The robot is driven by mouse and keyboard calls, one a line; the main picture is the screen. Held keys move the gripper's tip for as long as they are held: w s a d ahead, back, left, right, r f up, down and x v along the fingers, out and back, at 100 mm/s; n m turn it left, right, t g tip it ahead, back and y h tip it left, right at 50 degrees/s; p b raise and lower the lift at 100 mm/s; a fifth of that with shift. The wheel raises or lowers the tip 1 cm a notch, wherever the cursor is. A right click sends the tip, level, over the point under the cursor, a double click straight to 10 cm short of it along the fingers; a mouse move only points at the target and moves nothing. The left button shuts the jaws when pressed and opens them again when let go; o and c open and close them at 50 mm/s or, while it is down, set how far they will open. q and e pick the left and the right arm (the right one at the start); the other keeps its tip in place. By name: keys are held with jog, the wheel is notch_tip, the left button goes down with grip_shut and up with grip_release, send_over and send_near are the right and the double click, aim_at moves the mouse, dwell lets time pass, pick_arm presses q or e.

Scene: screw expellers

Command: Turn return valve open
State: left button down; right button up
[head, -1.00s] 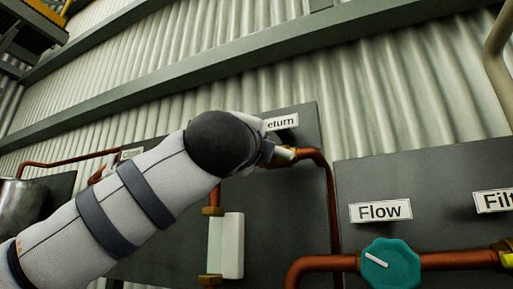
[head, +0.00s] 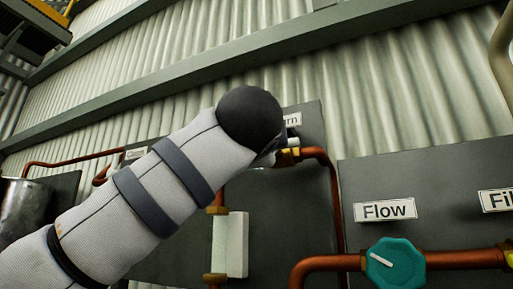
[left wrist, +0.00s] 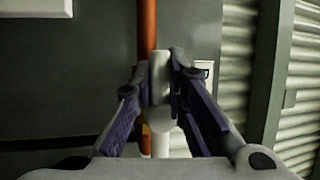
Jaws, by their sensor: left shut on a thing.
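The return valve sits on the dark panel under a label whose visible letters end in "rn" (head: 291,121). Its brass body (head: 288,158) joins a copper pipe, and a pale part shows just above it. My left arm reaches in from the lower left, and its black joint hides most of the valve and gripper in the head view. In the left wrist view my left gripper (left wrist: 157,88) has its two fingers on either side of the pale valve handle (left wrist: 160,68), shut on it. The copper pipe (left wrist: 147,28) runs behind the handle. My right gripper is not in view.
A teal flow knob (head: 394,264) under the "Flow" label (head: 385,210) is on the right panel. A white block (head: 230,244) on a vertical pipe stands below my forearm. A metal vessel (head: 22,208) is at the far left. Corrugated wall lies behind.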

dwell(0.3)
pick_arm(q)
jog(key=c, duration=1.6)
grip_release()
jog(key=v, duration=0.7)
jog(key=shift+s, duration=0.25)
